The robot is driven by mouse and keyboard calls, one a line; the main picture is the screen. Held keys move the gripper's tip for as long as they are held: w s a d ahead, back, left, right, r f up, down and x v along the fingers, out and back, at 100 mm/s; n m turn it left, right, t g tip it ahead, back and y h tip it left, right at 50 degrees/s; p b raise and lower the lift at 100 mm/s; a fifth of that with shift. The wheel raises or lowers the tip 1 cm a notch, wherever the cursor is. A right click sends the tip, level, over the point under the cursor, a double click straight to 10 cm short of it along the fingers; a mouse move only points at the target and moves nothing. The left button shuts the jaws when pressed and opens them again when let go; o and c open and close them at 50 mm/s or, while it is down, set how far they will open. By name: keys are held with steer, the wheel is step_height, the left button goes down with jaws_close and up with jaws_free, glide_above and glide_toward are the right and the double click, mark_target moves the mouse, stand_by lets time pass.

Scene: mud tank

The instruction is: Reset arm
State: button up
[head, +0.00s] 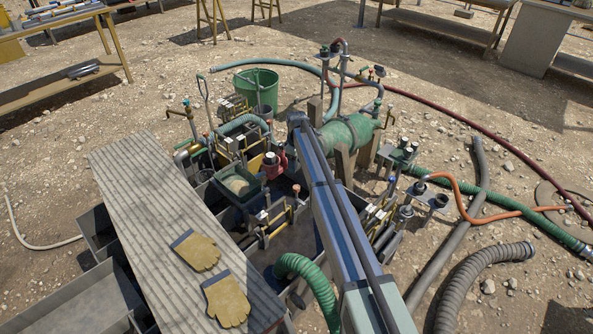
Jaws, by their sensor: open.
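My arm reaches from the bottom of the head view up to a dark elbow or joint near the middle of the picture, over the mud tank (298,240). My gripper is not in view; the far end of the arm seems to be hidden behind its own link. I see nothing held. The tank is a dark, partly open pit with pipes, valves and fittings around it. A green cylindrical vessel (349,132) stands just right of the arm.
A ribbed plank (140,210) with two yellow gloves (197,250) lies left of the tank. A green bucket (257,88) stands behind. Hoses, including an orange one (478,216) and a grey corrugated one (480,265), run right. Gravel ground is open at the far left.

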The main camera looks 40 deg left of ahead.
steer(key=shift+r, duration=0.5)
stand_by(0.3)
steer(key=s+d+f+m+g, duration=0.1)
steer(key=s+d+f+m, duration=0.5)
steer(key=d, duration=1.2)
steer(key=s+d+f+m+h, duration=0.1)
steer(key=s+d+f+m, duration=0.2)
steer(key=s+d+f, duration=1)
steer(key=d+f+m+g, duration=0.15)
steer(key=d+m, duration=0.35)
steer(key=d, duration=1.8)
steer(key=s+d+f+m+g, duration=0.2)
steer(key=s+d+f+m, duration=0.1)
steer(key=s+d, duration=0.7)
steer(key=s+d+f+m+g+y, duration=0.1)
steer(key=s+d+f+m+g, duration=0.1)
steer(key=s+d, duration=0.8)
steer(key=d+f+m, duration=0.1)
steer(key=d, duration=0.7)
steer(key=shift+s+f+m, duration=0.25)
steer(key=shift+s+m, duration=0.15)
